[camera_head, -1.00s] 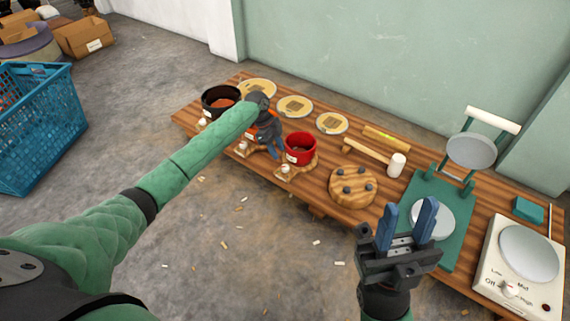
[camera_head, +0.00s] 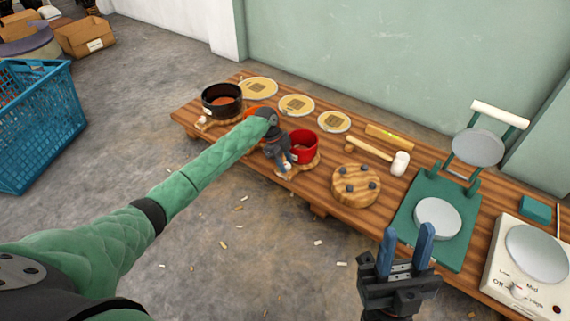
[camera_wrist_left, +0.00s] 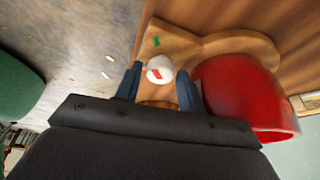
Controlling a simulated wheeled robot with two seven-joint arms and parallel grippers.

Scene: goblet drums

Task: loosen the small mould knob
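The red mould pot (camera_head: 303,145) stands on a wooden base on the low table; it also shows in the left wrist view (camera_wrist_left: 240,95). Its white knob (camera_wrist_left: 160,70) with a red mark sits on the wooden base (camera_wrist_left: 178,42), near a green mark. My left gripper (camera_head: 287,166) is at this base, its open fingers on either side of the knob in the left wrist view, with small gaps visible. In the head view my gripper mostly hides the knob. My right gripper (camera_head: 408,243) is open and empty at the table's front edge.
A black pot (camera_head: 221,99) and a partly hidden orange pot stand left of the red one. Plates (camera_head: 334,121), a mallet (camera_head: 399,163), a round wooden board (camera_head: 356,185), a green press (camera_head: 463,244) and a hot plate (camera_head: 536,252) fill the table.

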